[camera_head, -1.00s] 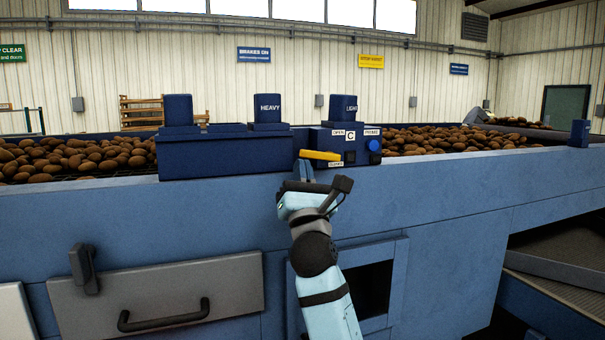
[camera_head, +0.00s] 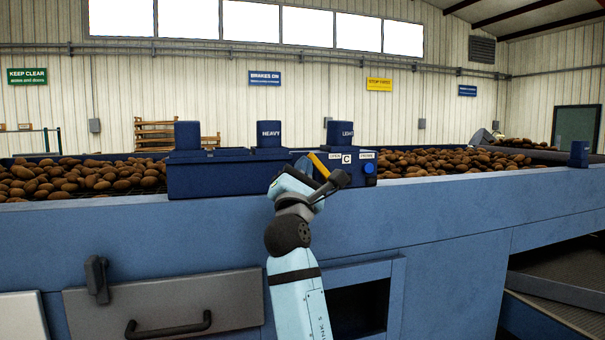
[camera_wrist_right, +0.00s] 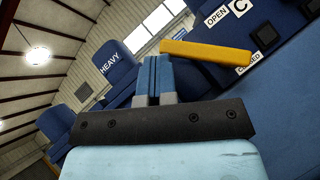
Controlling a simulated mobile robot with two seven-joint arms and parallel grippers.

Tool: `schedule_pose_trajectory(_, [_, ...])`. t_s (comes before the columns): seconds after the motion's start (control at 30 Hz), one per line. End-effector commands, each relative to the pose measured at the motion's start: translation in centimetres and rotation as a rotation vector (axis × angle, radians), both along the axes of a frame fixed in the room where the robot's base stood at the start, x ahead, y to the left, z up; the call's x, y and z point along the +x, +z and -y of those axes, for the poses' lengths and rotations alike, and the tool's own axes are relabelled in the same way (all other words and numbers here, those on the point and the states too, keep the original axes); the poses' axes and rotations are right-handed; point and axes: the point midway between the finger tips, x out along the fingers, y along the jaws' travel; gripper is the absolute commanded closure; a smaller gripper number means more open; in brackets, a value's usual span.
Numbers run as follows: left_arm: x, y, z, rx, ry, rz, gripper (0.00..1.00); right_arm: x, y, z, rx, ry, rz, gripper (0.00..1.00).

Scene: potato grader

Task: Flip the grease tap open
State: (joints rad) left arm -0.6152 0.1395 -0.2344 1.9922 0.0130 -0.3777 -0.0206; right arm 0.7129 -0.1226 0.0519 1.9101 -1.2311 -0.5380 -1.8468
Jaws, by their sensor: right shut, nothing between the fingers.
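The grease tap's yellow lever (camera_head: 319,165) shows on the front of the dark blue control box, slanting with its upper end to the left. It also shows in the right wrist view (camera_wrist_right: 205,52), with the "OPEN" label (camera_wrist_right: 216,16) above it and a partly hidden "CLOSED" label (camera_wrist_right: 249,64) by its right end. My right gripper (camera_head: 304,165) is shut and empty, just left of the lever. In the wrist view its closed fingers (camera_wrist_right: 153,78) are beside the lever's left end; whether they touch I cannot tell. My left gripper is out of view.
The blue box carries a "C" plate (camera_head: 347,159) and a round blue knob (camera_head: 369,168). Posts marked "HEAVY" (camera_head: 269,134) and "LIGHT" (camera_head: 341,133) stand nearby. Potatoes (camera_head: 455,162) lie behind the machine's blue front wall (camera_head: 450,205).

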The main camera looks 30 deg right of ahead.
Motion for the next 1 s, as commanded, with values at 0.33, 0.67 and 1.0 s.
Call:
schedule_pose_trajectory(0.33, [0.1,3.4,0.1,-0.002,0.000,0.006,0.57,-0.3,2.6,1.4,0.124,-0.003,0.028,1.00])
schedule_pose_trajectory(0.67, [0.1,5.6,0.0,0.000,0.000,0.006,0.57,-0.6,3.8,2.8,0.198,0.001,0.045,1.00])
schedule_pose_trajectory(1.0, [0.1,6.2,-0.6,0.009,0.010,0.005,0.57,-0.9,4.1,3.9,0.251,0.001,0.059,1.00])
